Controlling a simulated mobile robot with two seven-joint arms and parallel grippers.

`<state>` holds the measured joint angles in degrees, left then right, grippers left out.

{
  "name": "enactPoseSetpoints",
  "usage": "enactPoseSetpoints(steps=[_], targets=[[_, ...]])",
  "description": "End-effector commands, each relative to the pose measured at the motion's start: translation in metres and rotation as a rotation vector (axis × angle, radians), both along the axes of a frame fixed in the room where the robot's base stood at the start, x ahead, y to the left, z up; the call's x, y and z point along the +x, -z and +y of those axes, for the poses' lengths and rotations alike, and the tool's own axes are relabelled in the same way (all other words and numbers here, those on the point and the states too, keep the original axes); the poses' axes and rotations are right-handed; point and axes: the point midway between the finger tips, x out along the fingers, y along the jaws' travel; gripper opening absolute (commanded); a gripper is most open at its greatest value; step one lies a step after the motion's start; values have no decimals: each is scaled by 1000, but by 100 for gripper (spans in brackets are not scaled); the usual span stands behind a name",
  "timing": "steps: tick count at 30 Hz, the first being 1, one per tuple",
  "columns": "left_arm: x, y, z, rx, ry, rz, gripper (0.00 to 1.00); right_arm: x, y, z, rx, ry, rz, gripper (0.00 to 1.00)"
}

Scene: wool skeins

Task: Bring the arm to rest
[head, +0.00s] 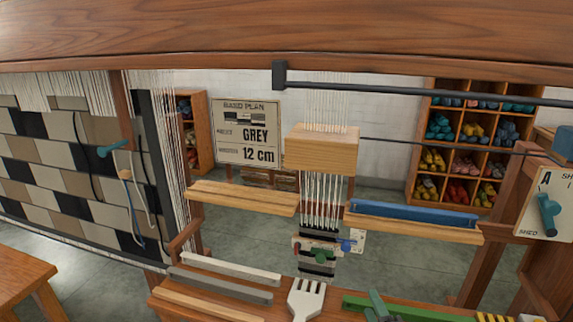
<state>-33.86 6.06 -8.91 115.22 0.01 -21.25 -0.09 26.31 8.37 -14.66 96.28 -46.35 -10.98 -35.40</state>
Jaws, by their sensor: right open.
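My right gripper is open, but I cannot make out its outline clearly among the small items at the lower edge of the head view. I see nothing held in it. My left gripper is not in view. A wooden loom block (321,149) hangs in the middle, with white warp threads above and below it. A grey and black woven band (317,263) hangs under the threads, with small red, green and blue pieces at its upper end.
A thick wooden beam (286,42) crosses the top. Wooden bars (242,196) and a blue bar (413,214) flank the threads. Grey bars (220,284) and a green bar (405,309) lie low in front. A plan board (247,132) and yarn shelves (466,145) stand behind.

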Motion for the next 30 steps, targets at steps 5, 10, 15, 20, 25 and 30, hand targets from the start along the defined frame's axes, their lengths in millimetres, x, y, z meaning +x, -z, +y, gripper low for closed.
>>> enactPoseSetpoints(steps=[5, 10, 15, 20, 25, 30], targets=[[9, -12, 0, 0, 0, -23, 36, -38, 30, -3, 162, 17, 112, 48], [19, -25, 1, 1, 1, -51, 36, -83, 60, -6, 340, 51, 232, 48], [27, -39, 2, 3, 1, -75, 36, -149, 94, -9, 582, 119, 392, 48], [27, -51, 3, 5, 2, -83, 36, -226, 117, -12, 848, 225, 553, 48], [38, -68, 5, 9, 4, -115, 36, -308, 131, -11, 1113, 362, 702, 48], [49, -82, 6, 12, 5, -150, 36, -368, 134, -10, 1306, 483, 798, 48]])
